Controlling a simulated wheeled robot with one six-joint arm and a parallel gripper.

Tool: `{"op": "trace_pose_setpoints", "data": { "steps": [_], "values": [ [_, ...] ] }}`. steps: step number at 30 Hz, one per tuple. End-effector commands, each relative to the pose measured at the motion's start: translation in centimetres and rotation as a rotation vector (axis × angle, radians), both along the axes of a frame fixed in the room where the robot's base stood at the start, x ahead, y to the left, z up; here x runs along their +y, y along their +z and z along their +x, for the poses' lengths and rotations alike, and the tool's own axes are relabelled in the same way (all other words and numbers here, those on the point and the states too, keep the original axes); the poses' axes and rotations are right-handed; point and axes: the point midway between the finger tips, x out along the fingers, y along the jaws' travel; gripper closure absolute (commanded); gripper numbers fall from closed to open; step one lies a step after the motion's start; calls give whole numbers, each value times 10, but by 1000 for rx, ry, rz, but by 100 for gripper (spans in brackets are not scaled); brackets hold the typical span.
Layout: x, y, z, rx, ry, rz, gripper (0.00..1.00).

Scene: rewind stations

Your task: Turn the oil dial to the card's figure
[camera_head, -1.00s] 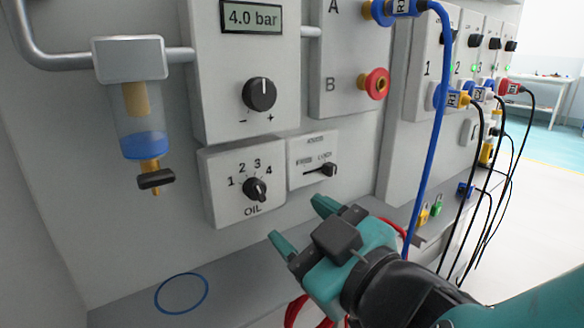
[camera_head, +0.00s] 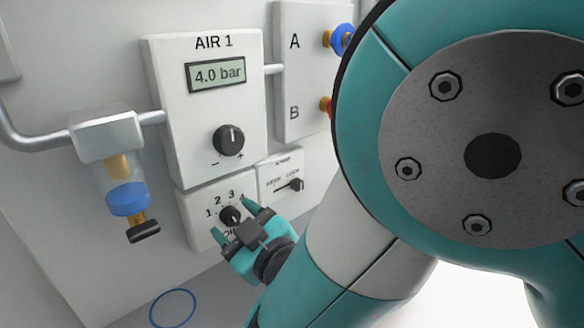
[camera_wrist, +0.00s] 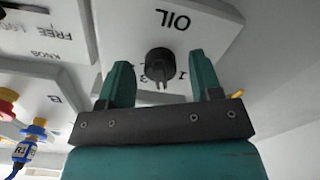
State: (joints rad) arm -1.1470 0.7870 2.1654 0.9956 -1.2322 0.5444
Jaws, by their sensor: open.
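The oil dial (camera_head: 230,215) is a small black knob on a white plate below the AIR 1 panel, with figures 1 to 4 around its top. In the wrist view the dial (camera_wrist: 160,62) appears upside down, its pointer towards the figures between 3 and 1; I cannot tell the exact figure. My gripper (camera_head: 233,219) is at the dial plate. In the wrist view its open teal fingers (camera_wrist: 159,66) show on either side of the knob, with visible gaps; contact is not visible. I see no card with a figure.
The AIR 1 panel (camera_head: 165,90) reads 4.0 bar above a larger black knob (camera_head: 229,140). A FREE/LOCK lever plate (camera_head: 270,173) adjoins the oil plate. A clear bowl with blue liquid (camera_head: 128,198) hangs left. A blue ring (camera_head: 153,312) marks the shelf. My arm covers the right side.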

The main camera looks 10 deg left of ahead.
Motion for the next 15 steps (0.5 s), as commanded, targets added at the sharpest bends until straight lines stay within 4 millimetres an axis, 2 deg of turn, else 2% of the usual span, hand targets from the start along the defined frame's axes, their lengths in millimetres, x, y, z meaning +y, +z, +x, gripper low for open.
{"op": "trace_pose_setpoints", "data": {
  "steps": [5,11,12,15],
  "values": [
    [0,0,0,0,0,0,41],
    [0,0,0,0,0,0,87],
    [0,0,0,0,0,0,91],
    [0,0,0,-1,0,-1,91]
  ]
}}
